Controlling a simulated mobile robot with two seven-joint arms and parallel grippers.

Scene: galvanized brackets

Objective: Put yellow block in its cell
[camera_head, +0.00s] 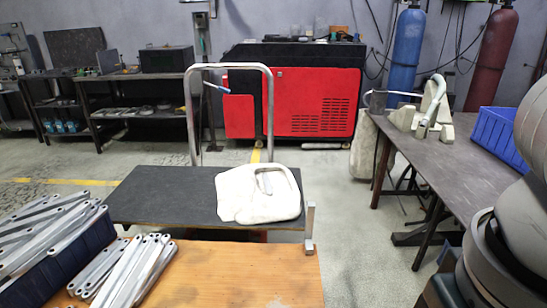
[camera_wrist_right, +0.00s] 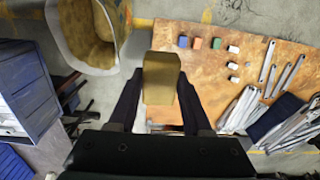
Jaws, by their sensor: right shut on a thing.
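The yellow block (camera_wrist_right: 161,72) shows in the right wrist view as a dull yellow-olive block. It stands between the two dark fingers of my right gripper (camera_wrist_right: 162,88), which is shut on it. Below it, near the fingers, a light metal piece shows in part. The block is held above the floor and the edge of the wooden table. The block and the right gripper do not show in the head view. I cannot make out a cell for the block in either view. My left gripper is in neither view.
The wooden table (camera_head: 230,270) bears metal brackets (camera_head: 130,268); the right wrist view shows several small coloured and white blocks on it. A blue crate (camera_head: 497,137) stands on the dark table (camera_head: 430,160).

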